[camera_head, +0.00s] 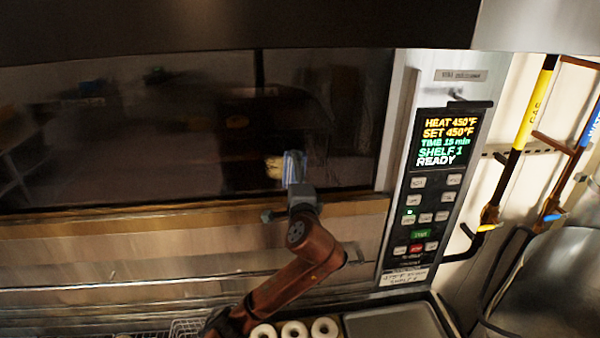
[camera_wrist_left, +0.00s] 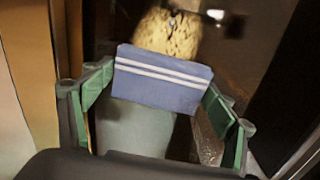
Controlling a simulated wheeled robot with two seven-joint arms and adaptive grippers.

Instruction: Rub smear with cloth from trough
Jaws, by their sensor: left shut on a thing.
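My left gripper (camera_head: 295,186) is shut on a blue cloth (camera_head: 292,166) with white stripes and holds it up at the dark oven glass (camera_head: 170,130). In the left wrist view the cloth (camera_wrist_left: 160,92) spans between the green-padded fingers of the gripper (camera_wrist_left: 160,80). A yellowish, speckled smear (camera_head: 273,167) shows on the glass just left of the cloth. In the left wrist view the smear (camera_wrist_left: 167,34) lies just beyond the cloth's upper edge. I cannot tell whether the cloth touches the glass. My right gripper and the trough are not clearly in view.
A control panel (camera_head: 430,185) with a lit display reading READY stands right of the glass. A metal rail (camera_head: 130,283) runs below the window. Several bagels (camera_head: 294,330) and a metal tray (camera_head: 395,323) lie at the bottom.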

